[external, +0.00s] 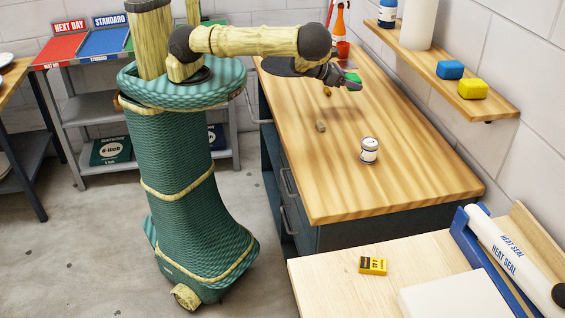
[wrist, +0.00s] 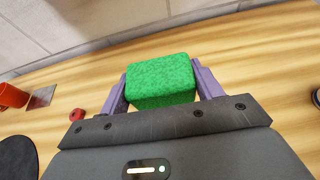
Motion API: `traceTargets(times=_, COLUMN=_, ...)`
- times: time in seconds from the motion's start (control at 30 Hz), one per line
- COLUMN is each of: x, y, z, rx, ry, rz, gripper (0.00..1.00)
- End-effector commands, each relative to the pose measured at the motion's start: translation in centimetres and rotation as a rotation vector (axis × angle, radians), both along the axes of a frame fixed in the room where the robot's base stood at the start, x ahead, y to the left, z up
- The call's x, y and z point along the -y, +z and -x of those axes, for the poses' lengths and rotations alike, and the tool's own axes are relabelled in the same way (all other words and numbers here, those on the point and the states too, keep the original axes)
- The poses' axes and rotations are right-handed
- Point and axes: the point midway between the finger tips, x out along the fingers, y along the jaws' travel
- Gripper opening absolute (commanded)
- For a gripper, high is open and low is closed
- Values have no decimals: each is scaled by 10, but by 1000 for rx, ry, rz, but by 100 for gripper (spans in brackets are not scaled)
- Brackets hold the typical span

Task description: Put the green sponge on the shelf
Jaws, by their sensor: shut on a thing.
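The green sponge (wrist: 161,82) is a bright green block held between the two purple fingers of my gripper (wrist: 161,88) in the wrist view. In the external view it shows as a small green patch (external: 352,78) at the end of my gripper (external: 346,82), above the far part of the wooden bench (external: 400,165). My gripper is shut on it. The wooden shelf (external: 480,102) is on the wall at the right, above the bench, to the right of my gripper.
The shelf holds a blue sponge (external: 450,69), a yellow sponge (external: 473,88), a white cylinder (external: 418,25) and a bottle (external: 387,12). On the bench are a white can (external: 369,150), a cork-like piece (external: 321,126), a red cup (external: 343,50) and an orange bottle (external: 339,22).

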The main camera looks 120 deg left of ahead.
Motion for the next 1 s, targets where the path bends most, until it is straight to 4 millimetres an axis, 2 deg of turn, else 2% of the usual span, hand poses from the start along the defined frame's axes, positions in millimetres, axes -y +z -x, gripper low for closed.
traceTargets(times=0.03, x=-11, y=-1, z=10, rx=0, ry=21, rz=-2, gripper=44)
traceTargets(times=0.17, x=-23, y=0, z=22, rx=-2, ry=45, rz=-4, gripper=44)
traceTargets(times=0.53, x=-24, y=-2, z=23, rx=-4, ry=47, rz=-2, gripper=44)
traceTargets(times=0.67, x=-24, y=-17, z=23, rx=-5, ry=46, rz=-1, gripper=44)
traceTargets(times=0.9, x=-24, y=-56, z=23, rx=-3, ry=46, rz=-1, gripper=44)
traceTargets(times=1.0, x=-24, y=-62, z=23, rx=-3, ry=47, rz=-3, gripper=44)
